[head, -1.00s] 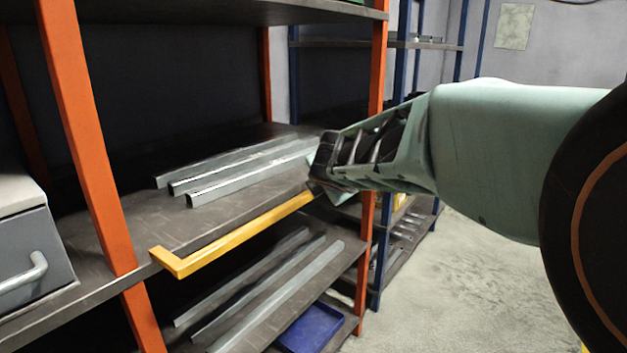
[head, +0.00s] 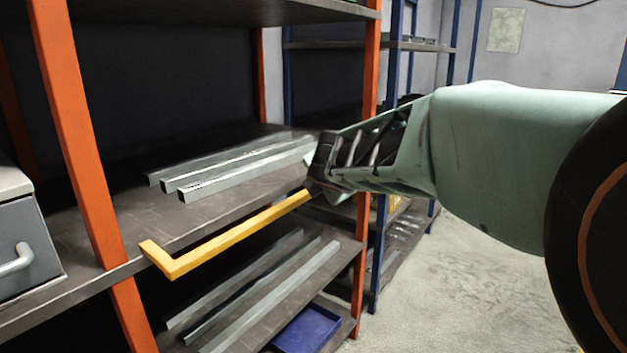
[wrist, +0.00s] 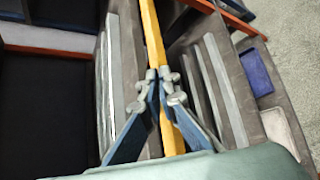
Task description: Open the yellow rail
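The yellow rail (head: 235,237) runs along the front edge of the middle shelf, with a short bent leg at its left end. Its right part runs up to my gripper (head: 317,180) in the head view, where the fingertips are partly hidden. In the wrist view the rail (wrist: 153,35) passes between the two fingertips of my gripper (wrist: 161,84). The fingers are close together, one on each side of it, and look shut on it.
Several grey metal bars (head: 235,172) lie on the middle shelf (head: 90,225) behind the rail. More bars (head: 270,295) and a blue tray (head: 307,328) are below. Orange posts (head: 75,130) frame the shelf; a grey drawer box (head: 25,240) stands left. Floor (head: 455,280) at right is clear.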

